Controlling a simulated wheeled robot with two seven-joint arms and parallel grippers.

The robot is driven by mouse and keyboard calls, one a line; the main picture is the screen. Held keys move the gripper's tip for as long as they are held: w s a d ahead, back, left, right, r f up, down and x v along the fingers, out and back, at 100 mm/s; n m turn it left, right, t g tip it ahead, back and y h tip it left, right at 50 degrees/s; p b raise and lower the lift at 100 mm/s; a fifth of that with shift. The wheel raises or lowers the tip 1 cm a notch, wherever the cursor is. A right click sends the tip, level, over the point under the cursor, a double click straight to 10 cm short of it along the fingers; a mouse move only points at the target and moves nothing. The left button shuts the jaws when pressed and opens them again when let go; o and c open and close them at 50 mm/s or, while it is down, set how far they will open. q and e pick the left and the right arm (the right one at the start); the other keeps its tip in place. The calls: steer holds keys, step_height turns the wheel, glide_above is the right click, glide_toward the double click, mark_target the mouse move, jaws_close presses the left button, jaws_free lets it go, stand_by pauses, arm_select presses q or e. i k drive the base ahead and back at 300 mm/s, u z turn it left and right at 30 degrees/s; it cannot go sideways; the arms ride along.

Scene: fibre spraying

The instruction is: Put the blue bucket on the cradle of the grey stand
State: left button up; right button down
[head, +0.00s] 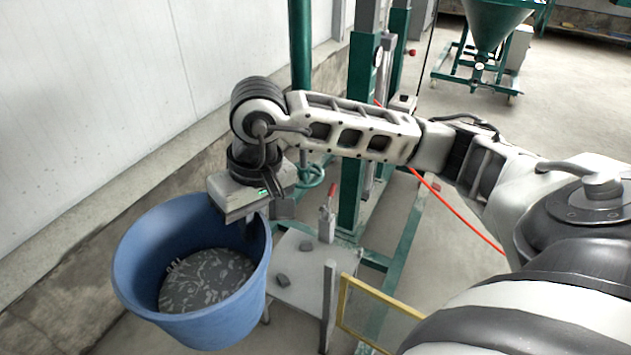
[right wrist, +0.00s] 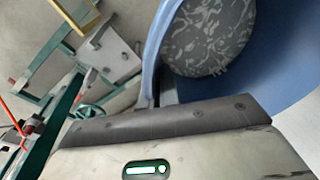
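The blue bucket (head: 215,322) is at the lower left in the head view, open side up, with a dark grey, white-mottled round surface inside. My right gripper (head: 258,226) is at its right rim and looks shut on the bucket wall. The right wrist view shows one finger (right wrist: 166,90) inside the rim and the bucket (right wrist: 290,70) filling the upper right. The grey stand (head: 305,265) has a flat grey plate with small blocks and a post, just right of the bucket. It also shows in the right wrist view (right wrist: 118,58). The bucket hides its left part. My left gripper is out of view.
A green frame (head: 352,190) with a green handwheel (head: 311,176) stands behind the stand. A yellow-edged panel (head: 375,312) is at the stand's right. A pale wall (head: 90,110) runs along the left. A red hose (head: 450,205) crosses behind my arm. A green hopper (head: 492,25) stands far back.

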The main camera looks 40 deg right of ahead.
mark_target(306, 269)
steer(key=z, duration=0.75)
steer(key=i, duration=1)
steer(key=z, duration=0.85)
